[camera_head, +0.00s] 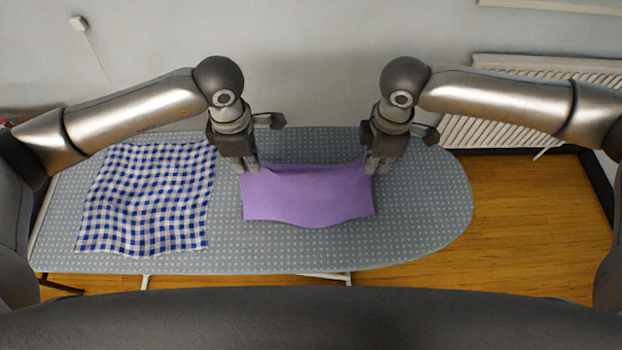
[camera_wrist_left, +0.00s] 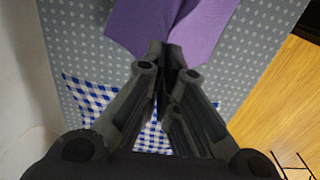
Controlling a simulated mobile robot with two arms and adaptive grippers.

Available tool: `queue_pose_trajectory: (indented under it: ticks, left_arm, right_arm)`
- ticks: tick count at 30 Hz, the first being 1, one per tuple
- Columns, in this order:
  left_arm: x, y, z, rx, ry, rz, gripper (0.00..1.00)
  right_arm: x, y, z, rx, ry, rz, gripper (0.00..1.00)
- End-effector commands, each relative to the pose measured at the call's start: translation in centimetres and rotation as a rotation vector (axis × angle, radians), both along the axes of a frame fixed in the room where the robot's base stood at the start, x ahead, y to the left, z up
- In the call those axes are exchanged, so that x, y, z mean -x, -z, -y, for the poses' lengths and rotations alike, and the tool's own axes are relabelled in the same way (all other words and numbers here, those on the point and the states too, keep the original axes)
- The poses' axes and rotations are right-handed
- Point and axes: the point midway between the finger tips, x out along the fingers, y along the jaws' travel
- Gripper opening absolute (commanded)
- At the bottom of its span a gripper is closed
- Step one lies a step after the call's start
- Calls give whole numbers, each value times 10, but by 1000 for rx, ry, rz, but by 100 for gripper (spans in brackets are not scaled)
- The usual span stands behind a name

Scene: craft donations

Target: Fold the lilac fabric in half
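The lilac fabric (camera_head: 305,198) lies on the ironing board, with its far edge raised and sagging between my two grippers. My left gripper (camera_head: 251,170) is at its far left corner, and my right gripper (camera_head: 374,170) is at its far right corner. In the left wrist view, the fingers of my left gripper (camera_wrist_left: 168,50) are closed together on the edge of the lilac fabric (camera_wrist_left: 212,30). The right fingertips look closed on the other corner. The near edge of the fabric hangs free and curves toward the board's front.
A blue and white checked cloth (camera_head: 150,200) lies spread on the left of the grey dotted ironing board (camera_head: 430,205). The right end of the board is clear. A wall stands close behind, with a radiator (camera_head: 500,120) at the right.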

Motion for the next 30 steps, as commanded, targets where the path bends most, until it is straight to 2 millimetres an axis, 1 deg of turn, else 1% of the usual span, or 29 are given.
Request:
queue_pose_trajectory:
  ticks: [1,15,21,30]
  left_arm:
    - [0,-14,0,0,0,-1,0]
    - [0,-74,1,0,0,-1,0]
    - [0,-89,1,0,0,-1,0]
    - [0,-93,2,0,0,-1,0]
  right_arm:
    - [0,-14,0,0,0,0,0]
    - [0,-74,-1,0,0,-2,0]
    - [0,-89,-1,0,0,0,0]
    - [0,-93,-1,0,0,0,0]
